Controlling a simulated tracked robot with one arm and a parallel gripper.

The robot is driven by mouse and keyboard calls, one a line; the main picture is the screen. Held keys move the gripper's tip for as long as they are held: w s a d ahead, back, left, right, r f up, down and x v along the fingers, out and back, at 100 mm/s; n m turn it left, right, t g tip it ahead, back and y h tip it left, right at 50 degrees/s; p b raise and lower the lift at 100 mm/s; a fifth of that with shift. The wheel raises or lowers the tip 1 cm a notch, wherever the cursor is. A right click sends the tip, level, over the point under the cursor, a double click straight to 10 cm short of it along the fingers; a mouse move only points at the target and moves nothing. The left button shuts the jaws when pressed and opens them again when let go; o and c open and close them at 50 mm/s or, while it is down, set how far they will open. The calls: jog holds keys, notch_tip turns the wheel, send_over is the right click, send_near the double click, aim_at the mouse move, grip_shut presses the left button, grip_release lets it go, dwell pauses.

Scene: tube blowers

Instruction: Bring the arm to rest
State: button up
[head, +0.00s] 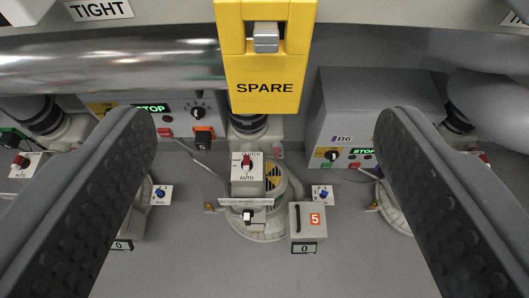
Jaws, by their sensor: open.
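My gripper (262,150) shows in the head view as two dark, ribbed fingers, one on each side of the picture. The fingers are wide apart and nothing is between them at the tips. Beyond them, in the middle, stands a round grey blower unit (262,228) with a switch box (248,172) marked CLUTCH and AUTO on it. I cannot tell the exact distance from the fingertips to the blower. The rest of my arm is not clearly in view.
A yellow block marked SPARE (264,70) hangs at top centre. A shiny pipe (110,62) runs at upper left. Control boxes with green STOP displays stand left (180,135) and right (322,125). A grey box marked 5 (308,232) stands beside the blower.

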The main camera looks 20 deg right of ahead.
jog(key=shift+v, duration=1.6)
jog(key=w+a+r+t, duration=0.15)
jog(key=a+r, duration=0.25)
jog(key=r, duration=0.7)
jog(key=s+a+r+n+y, duration=0.1)
jog(key=s+a+r, duration=0.2)
jog(key=r, duration=0.6)
jog(key=s+a+r+n+y+b, duration=0.1)
jog(key=s+a+r, duration=0.3)
jog(key=r, duration=0.5)
jog(key=s+a+r+n+t+y+b, duration=0.1)
jog(key=s+a+r, duration=0.3)
jog(key=r, duration=0.5)
jog(key=shift+s+a+y, duration=0.25)
jog(key=shift+s+y, duration=0.05)
jog(key=shift+s, duration=0.15)
